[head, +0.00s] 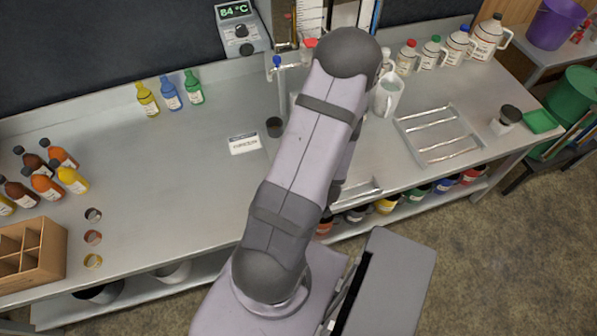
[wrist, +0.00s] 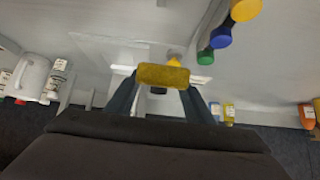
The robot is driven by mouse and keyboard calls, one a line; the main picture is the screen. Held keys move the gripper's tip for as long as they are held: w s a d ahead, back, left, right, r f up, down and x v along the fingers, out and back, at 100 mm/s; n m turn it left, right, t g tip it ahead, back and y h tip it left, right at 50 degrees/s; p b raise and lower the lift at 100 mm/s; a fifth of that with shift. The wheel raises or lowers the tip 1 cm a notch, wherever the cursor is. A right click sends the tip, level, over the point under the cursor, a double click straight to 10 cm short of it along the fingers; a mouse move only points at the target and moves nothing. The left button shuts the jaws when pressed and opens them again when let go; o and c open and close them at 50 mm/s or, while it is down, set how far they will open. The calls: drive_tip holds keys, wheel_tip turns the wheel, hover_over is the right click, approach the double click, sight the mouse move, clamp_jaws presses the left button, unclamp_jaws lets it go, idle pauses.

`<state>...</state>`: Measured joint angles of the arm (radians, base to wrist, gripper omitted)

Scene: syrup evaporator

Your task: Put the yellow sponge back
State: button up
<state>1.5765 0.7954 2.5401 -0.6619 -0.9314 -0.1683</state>
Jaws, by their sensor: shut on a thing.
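The yellow sponge (wrist: 163,76) is a small yellow block in the wrist view. My gripper (wrist: 160,82) is shut on it, with one dark finger at each end. The sponge appears to be held above the grey steel bench. In the head view my arm hides both the gripper and the sponge. A green sponge-like block (head: 540,121) lies at the bench's right end, beside a dark-topped brush or jar (head: 506,119). I cannot tell which spot belongs to the yellow sponge.
A metal rack (head: 440,134) and a white jug (head: 388,97) stand right of my arm. Several jugs line the back right. Small bottles (head: 170,93), a white card (head: 244,143) and a wooden crate (head: 30,252) are on the left. The left-centre bench (head: 170,170) is clear.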

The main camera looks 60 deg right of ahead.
drive_tip(key=shift+r, duration=0.8)
drive_tip(key=w+d+r+n+t+y+b, duration=0.1)
drive_tip(key=w+d+n+t+y+b, duration=0.35)
drive_tip(key=w+n, duration=0.25)
drive_tip(key=s+a+f+n+y+b, duration=0.1)
drive_tip(key=s+n+y, duration=0.1)
drive_tip(key=s+a+f+n+t+y+b, duration=0.1)
drive_tip(key=s+f+n+y+b, duration=0.1)
drive_tip(key=s+a+f+n+y+b, duration=0.1)
drive_tip(key=s+a+n+y, duration=0.1)
drive_tip(key=s, duration=0.1)
drive_tip(key=shift+a+f+y, duration=0.1)
drive_tip(key=shift+f+y, duration=0.05)
drive_tip(key=shift+y, duration=0.1)
drive_tip(key=shift+s+a+f+n, duration=0.1)
drive_tip(key=shift+s+a+n, duration=0.05)
drive_tip(key=shift+s+n, duration=0.15)
drive_tip(key=shift+f+b, duration=0.15)
drive_tip(key=shift+b, duration=0.15)
wheel_tip(320, 180, down, 6)
drive_tip(key=b, duration=0.6)
drive_tip(key=shift+f, duration=0.25)
